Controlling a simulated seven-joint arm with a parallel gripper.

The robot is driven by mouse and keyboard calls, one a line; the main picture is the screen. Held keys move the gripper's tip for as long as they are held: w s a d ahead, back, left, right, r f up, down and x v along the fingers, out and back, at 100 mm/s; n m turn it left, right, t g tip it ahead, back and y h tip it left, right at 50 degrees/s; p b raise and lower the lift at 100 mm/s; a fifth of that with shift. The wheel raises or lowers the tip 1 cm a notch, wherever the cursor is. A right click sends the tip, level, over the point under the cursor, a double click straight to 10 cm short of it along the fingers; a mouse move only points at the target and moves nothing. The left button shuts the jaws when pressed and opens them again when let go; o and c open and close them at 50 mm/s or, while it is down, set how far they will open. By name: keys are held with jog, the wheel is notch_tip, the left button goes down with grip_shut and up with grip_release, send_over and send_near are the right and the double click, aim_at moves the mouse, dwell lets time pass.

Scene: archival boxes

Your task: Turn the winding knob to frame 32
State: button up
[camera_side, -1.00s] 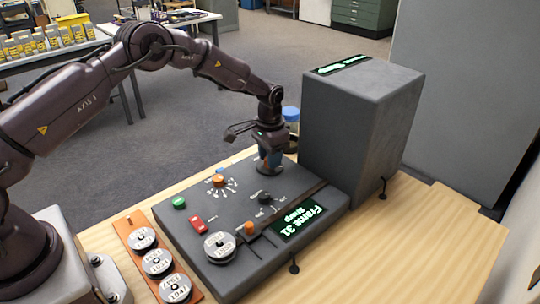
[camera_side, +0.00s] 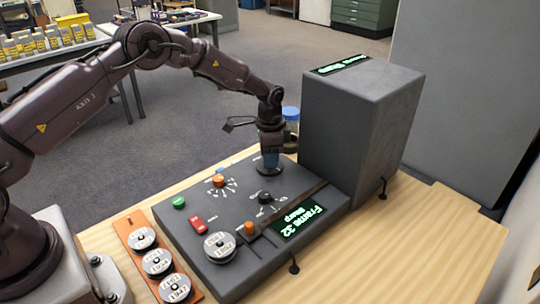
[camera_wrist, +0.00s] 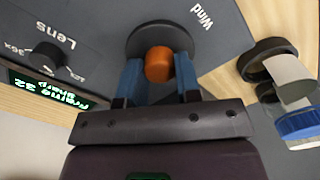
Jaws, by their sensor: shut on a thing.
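The winding knob (camera_wrist: 159,64) is an orange cylinder on a dark round disc beside the word "Wind" in the wrist view. My gripper (camera_wrist: 160,72) is shut on it, with a blue finger on each side. In the side view my gripper (camera_side: 270,160) points straight down at the back of the grey control panel (camera_side: 235,205) and hides the knob. The display (camera_side: 299,222) reads "Frame 32" and "Sharp" in green. It also shows in the wrist view (camera_wrist: 45,92).
A tall grey reader box (camera_side: 350,125) stands right of my gripper. A blue-capped jar (camera_side: 291,114) is close behind it. The panel also carries a black lens knob (camera_side: 264,197), an orange knob (camera_side: 218,180), a green button (camera_side: 179,202) and a red switch (camera_side: 198,225).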

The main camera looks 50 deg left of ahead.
jog(key=o, duration=0.9)
jog(key=shift+r, duration=0.1)
notch_tip(320, 180, up, 13)
jog(key=shift+f, duration=0.15)
